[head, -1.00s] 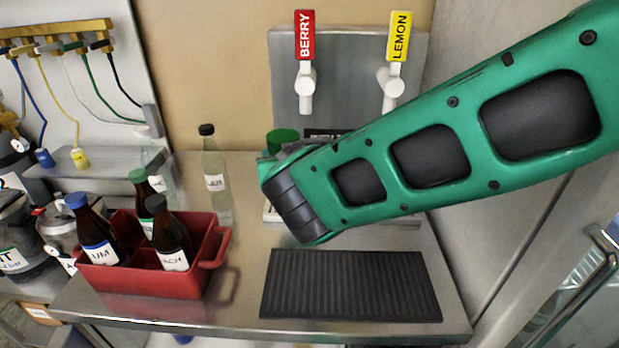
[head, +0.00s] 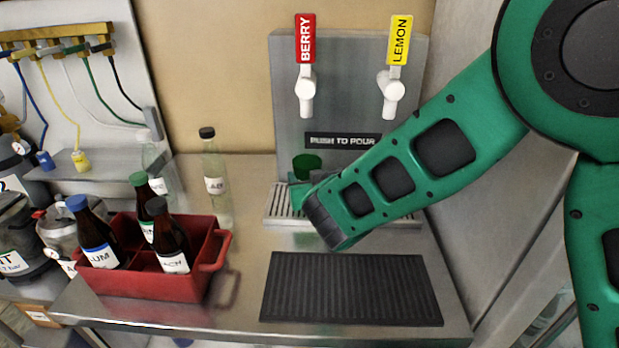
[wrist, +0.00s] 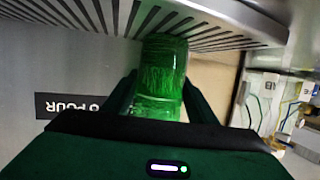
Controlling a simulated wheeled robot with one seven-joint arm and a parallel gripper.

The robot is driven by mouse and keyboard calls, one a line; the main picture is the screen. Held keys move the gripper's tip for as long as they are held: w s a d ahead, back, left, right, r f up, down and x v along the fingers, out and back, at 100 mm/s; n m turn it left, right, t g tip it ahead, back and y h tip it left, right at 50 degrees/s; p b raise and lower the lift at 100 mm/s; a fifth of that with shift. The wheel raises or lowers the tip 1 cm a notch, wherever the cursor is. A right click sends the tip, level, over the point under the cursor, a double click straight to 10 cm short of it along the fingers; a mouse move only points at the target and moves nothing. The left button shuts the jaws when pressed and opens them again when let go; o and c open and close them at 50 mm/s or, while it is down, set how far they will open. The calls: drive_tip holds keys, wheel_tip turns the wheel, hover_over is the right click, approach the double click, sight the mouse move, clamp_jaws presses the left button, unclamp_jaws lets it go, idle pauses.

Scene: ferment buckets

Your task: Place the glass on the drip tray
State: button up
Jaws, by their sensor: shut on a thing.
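The green glass (head: 307,163) is upright at the dispenser, below the BERRY tap and over the left part of the slotted drip tray (head: 274,207). My gripper (head: 302,189) is shut on the glass; my arm hides much of it in the head view. In the wrist view, which is upside down, the glass (wrist: 160,75) sits between my two dark fingers (wrist: 158,98). Its base meets the slats of the drip tray (wrist: 75,14) in that picture; I cannot tell whether it touches them or hovers just above.
The BERRY tap (head: 306,90) and LEMON tap (head: 391,92) hang above the tray. A clear bottle (head: 215,180) stands left of it. A red crate (head: 150,283) with brown bottles is at front left. A black ribbed mat (head: 350,288) lies empty in front.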

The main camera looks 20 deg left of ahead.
drive_tip(key=o, duration=1.2)
drive_tip(key=shift+s+d+r, duration=0.1)
drive_tip(key=shift+s+r, duration=0.05)
drive_tip(key=shift+s, duration=0.1)
drive_tip(key=v, duration=1.1)
drive_tip(key=shift+s, duration=0.2)
drive_tip(key=shift+d, duration=0.15)
